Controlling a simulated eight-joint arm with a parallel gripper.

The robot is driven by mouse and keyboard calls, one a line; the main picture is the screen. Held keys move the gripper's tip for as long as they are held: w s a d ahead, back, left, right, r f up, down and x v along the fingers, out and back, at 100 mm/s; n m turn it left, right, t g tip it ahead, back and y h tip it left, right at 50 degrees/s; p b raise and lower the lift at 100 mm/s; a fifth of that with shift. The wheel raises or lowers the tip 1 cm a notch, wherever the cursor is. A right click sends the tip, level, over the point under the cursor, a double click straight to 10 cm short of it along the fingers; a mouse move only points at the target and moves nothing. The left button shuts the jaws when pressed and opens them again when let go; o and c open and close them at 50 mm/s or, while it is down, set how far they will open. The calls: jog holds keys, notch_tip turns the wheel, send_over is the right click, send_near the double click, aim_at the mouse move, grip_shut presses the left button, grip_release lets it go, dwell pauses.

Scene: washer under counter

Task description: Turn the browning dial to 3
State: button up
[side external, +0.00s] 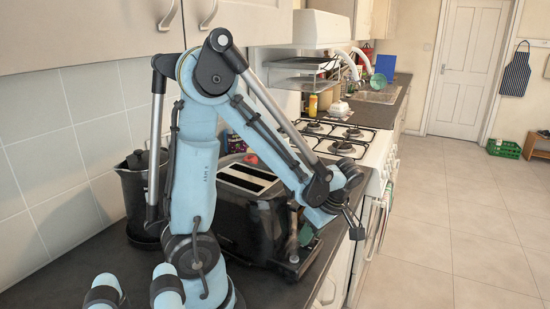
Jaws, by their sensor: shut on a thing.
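The black toaster (235,215) stands on the dark counter, with its slots in a pale metal top. Its control end faces right, towards the counter's front edge. My gripper (355,228) hangs from the wrist just right of that end, its thin dark fingers small in the picture. It is shut, apparently on the browning dial. The dial, its marks and the exact contact are too small or hidden behind my wrist, so its setting cannot be read.
A black kettle (133,195) stands left of the toaster by the tiled wall. The hob (340,140) lies beyond the toaster. Wall cupboards (80,35) hang above the counter (60,285). The tiled floor (460,220) on the right is open.

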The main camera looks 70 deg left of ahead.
jog(key=o, duration=1.1)
jog(key=shift+c, duration=0.2)
jog(key=v, duration=1.2)
